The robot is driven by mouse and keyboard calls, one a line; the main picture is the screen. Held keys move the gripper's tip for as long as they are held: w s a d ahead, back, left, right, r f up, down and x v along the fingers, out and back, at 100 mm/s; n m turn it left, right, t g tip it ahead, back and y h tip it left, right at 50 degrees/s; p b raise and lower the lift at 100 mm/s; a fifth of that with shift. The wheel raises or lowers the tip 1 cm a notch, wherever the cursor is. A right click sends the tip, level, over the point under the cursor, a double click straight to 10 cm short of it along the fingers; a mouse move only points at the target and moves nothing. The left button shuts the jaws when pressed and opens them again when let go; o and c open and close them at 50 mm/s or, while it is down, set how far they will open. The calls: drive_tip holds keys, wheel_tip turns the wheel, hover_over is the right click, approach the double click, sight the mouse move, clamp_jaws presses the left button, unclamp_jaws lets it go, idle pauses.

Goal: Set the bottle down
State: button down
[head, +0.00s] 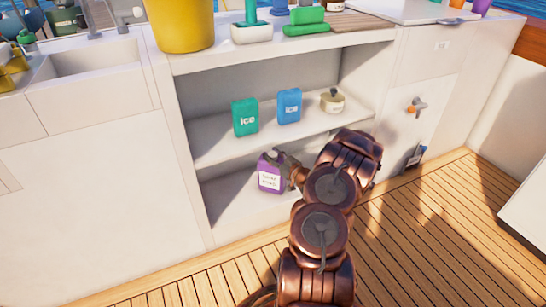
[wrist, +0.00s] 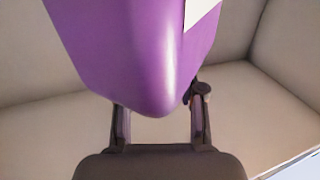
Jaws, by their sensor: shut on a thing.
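The purple bottle (head: 270,174), with a white label, is at the lower shelf (head: 231,213) of the open white cabinet in the head view. It looks upright. My gripper (head: 290,172) reaches in from the right and is shut on the bottle. In the wrist view the purple bottle (wrist: 145,55) fills the upper middle, between the two fingers of my gripper (wrist: 158,122). The fingertips are partly hidden behind the bottle. I cannot tell whether the bottle's base touches the shelf.
The middle shelf (head: 215,150) above holds a green ice pack (head: 245,117), a blue ice pack (head: 289,106) and a small pot (head: 332,101). A yellow bucket (head: 181,25) stands on the counter. The lower shelf is bare left of the bottle.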

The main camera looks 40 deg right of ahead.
drive_tip(key=c, duration=0.7)
unclamp_jaws()
drive_tip(key=shift+r, duration=0.1)
drive_tip(key=s+p, duration=0.4)
drive_tip(key=s, duration=0.8)
drive_tip(key=shift+a, duration=0.4)
drive_tip(key=shift+w, duration=0.1)
